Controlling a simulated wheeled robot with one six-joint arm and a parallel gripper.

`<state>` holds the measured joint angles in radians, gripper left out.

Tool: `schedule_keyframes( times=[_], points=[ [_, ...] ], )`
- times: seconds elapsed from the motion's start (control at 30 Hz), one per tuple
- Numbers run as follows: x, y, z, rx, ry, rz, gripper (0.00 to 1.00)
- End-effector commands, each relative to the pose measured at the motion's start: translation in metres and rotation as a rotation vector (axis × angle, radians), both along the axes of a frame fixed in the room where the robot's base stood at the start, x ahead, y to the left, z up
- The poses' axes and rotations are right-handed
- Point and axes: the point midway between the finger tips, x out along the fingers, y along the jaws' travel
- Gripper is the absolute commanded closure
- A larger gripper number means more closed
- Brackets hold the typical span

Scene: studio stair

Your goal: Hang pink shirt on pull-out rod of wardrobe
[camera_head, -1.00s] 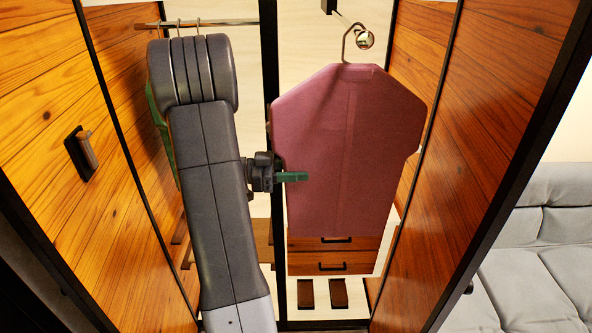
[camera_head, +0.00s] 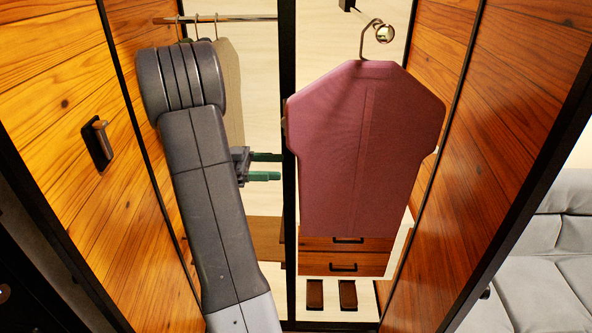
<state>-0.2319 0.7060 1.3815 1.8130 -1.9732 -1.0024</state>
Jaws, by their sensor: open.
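The pink shirt (camera_head: 366,150) hangs upright from a metal hanger hook (camera_head: 372,38) in the right part of the wardrobe. The hook is at the round end of the pull-out rod (camera_head: 384,34), which points toward me; the exact contact is too small to tell. My gripper (camera_head: 281,167) is left of the shirt, by the dark middle post. Its two green fingers are spread apart with nothing between them, and they look clear of the shirt.
Other hangers with a light garment (camera_head: 230,95) hang on a rail (camera_head: 222,20) at the left, partly behind my arm. Drawers (camera_head: 346,255) stand below the shirt. Open wooden doors (camera_head: 70,120) flank both sides. A grey sofa (camera_head: 540,260) is at the right.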

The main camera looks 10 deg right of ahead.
Motion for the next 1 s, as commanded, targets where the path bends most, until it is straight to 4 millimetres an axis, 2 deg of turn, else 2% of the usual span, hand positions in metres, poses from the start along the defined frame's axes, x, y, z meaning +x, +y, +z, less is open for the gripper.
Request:
schedule_keyframes(
  times=[0.07, 0.13, 0.4, 1.0],
  points=[
    [0.005, 0.021, -0.002, 0.0, 0.0, 0.005, 0.42],
    [0.006, 0.022, 0.006, 0.0, 0.003, 0.001, 0.42],
    [0.009, 0.036, 0.004, 0.0, 0.003, 0.0, 0.42],
    [0.01, 0.041, -0.001, 0.0, 0.0, 0.0, 0.42]
  ],
)
